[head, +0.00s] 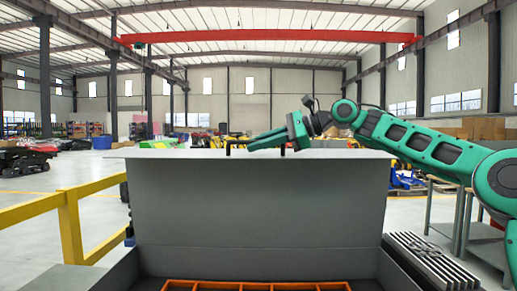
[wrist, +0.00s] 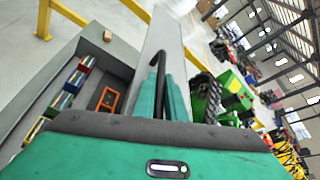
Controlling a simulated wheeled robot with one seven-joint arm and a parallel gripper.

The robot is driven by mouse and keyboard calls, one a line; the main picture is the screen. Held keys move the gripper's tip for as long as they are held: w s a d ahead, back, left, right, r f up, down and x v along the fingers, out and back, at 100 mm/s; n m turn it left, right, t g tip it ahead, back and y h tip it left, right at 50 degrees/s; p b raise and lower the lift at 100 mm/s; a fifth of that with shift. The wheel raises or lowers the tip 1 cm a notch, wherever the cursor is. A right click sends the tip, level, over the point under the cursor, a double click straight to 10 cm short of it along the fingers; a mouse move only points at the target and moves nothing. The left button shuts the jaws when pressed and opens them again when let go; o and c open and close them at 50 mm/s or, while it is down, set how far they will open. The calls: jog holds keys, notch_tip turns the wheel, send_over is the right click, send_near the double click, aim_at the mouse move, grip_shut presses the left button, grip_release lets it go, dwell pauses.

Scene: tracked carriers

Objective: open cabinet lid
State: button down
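The cabinet lid (head: 260,205) is a wide grey panel standing roughly upright, with the open cabinet in front of it in the head view. In the wrist view the lid (wrist: 166,35) shows as a narrow, steep grey panel. A black handle is fixed near its top edge; its two ends show in the head view, and the handle (wrist: 161,62) rises between my fingers in the wrist view. My gripper (head: 268,141) is at the lid's top edge, its green fingers close on both sides of the handle. The exact contact is partly hidden.
Inside the cabinet lies an orange tray (head: 258,286); several coloured items (wrist: 67,88) sit along one side in the wrist view. A yellow railing (head: 70,222) stands at left. A grey table (head: 455,208) stands at right. Green machinery (wrist: 228,88) is behind the lid.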

jog(key=c, duration=1.8)
grip_release()
jog(key=shift+w+d, duration=0.1)
jog(key=shift+d, duration=0.1)
jog(key=shift+c, duration=0.2)
jog(key=shift+a, duration=0.1)
